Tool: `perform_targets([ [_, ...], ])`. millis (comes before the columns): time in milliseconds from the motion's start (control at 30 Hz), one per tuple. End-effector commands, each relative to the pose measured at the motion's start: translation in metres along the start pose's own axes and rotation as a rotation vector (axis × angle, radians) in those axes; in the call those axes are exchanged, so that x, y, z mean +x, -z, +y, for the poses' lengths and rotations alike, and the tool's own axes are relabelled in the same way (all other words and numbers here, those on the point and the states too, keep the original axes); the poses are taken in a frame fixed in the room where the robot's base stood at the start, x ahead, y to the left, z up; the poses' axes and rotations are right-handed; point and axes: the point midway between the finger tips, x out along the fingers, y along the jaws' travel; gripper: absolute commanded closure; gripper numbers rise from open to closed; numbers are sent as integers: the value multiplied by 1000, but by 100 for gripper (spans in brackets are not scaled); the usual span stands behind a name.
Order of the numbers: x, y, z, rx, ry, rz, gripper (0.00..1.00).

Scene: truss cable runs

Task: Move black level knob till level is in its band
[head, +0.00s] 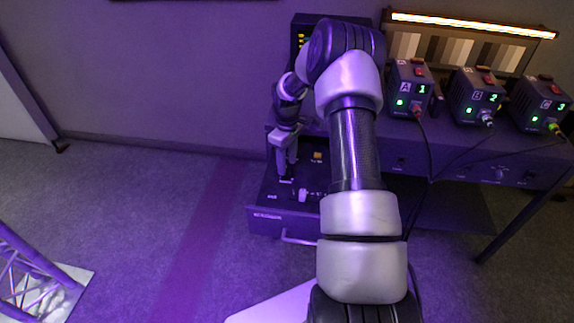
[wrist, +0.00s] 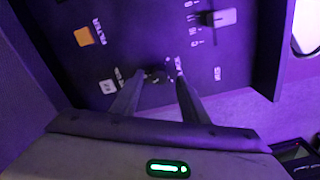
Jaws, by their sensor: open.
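The black level knob (wrist: 157,74) is a small dark shape on the dark control panel (wrist: 140,25), in the wrist view. My gripper (wrist: 159,82) is open, with one finger on each side of the knob. I cannot tell whether either finger touches it. The label beside the right fingertip is too small to read surely. In the head view my gripper (head: 287,176) points down into an open drawer (head: 268,214) holding the panel, and the knob cannot be made out there. No level readout or band is clearly legible.
A yellow FILTER button (wrist: 84,36) and a white-handled selector (wrist: 222,17) share the panel. A black unit with yellow lights (head: 301,40) stands behind my arm. Three numbered power boxes (head: 410,88) with cables sit on the bench at right. Open floor lies left of the drawer.

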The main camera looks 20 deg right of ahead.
Motion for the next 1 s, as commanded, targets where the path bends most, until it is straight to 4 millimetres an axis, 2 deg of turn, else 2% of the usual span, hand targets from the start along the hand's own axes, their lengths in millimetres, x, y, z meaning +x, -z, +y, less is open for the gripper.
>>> perform_targets([
  [33,-14,0,1,0,-4,3,59],
  [300,-81,0,1,0,-5,3,59],
  [533,-130,0,1,-1,-4,2,59],
  [733,-150,0,0,0,-2,2,59],
  [1000,-154,0,0,-1,0,1,59],
])
